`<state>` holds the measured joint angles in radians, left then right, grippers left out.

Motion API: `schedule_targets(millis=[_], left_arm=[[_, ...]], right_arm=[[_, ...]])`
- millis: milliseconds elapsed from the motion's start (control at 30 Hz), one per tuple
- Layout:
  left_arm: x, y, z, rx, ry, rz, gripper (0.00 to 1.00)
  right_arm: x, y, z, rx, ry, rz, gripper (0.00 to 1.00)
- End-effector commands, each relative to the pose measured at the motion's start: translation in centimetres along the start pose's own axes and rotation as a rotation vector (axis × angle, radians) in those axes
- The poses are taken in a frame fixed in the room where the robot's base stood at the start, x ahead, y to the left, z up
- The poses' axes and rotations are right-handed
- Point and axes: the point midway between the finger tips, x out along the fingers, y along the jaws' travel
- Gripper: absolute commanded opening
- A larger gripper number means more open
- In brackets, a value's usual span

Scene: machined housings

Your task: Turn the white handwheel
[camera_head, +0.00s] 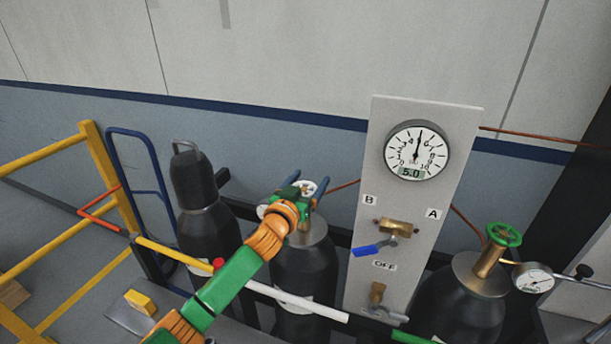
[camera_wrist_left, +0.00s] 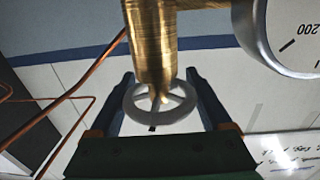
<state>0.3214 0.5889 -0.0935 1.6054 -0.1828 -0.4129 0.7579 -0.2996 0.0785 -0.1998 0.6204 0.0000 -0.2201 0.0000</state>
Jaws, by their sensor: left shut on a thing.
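The white handwheel (camera_head: 309,186) sits on top of the brass valve of the middle dark gas cylinder (camera_head: 305,265). In the left wrist view the wheel (camera_wrist_left: 161,112) shows as a spoked ring at the end of the brass stem (camera_wrist_left: 151,45). My left gripper (camera_head: 306,183) has its two blue fingers on opposite sides of the wheel. In the left wrist view the gripper (camera_wrist_left: 166,92) is shut on the wheel's rim. My arm and wrist hide part of the valve in the head view. My right gripper is not in view.
A grey panel (camera_head: 364,265) with a round gauge (camera_head: 416,151) reading 5.0 and a blue lever (camera_head: 367,249) stands to the right. A cylinder with a green handwheel (camera_head: 504,235) is farther right. A capped cylinder (camera_head: 204,215) stands left. A coloured rail (camera_head: 300,301) crosses in front.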

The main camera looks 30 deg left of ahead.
Motion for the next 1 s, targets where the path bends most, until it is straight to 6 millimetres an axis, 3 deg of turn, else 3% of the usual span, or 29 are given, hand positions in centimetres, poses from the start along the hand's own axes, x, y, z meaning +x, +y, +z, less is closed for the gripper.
schedule_targets(millis=[333,700,1000], left_arm=[[-0.1,0.6,-0.1,0.013,-0.001,0.316,0.27],[-0.4,1.4,0.1,0.003,0.002,0.593,0.28],[-0.7,1.9,0.1,0.001,-0.001,0.72,0.26]], right_arm=[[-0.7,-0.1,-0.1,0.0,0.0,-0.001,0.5],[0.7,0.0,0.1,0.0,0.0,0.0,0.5],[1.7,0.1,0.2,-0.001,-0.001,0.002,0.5]])
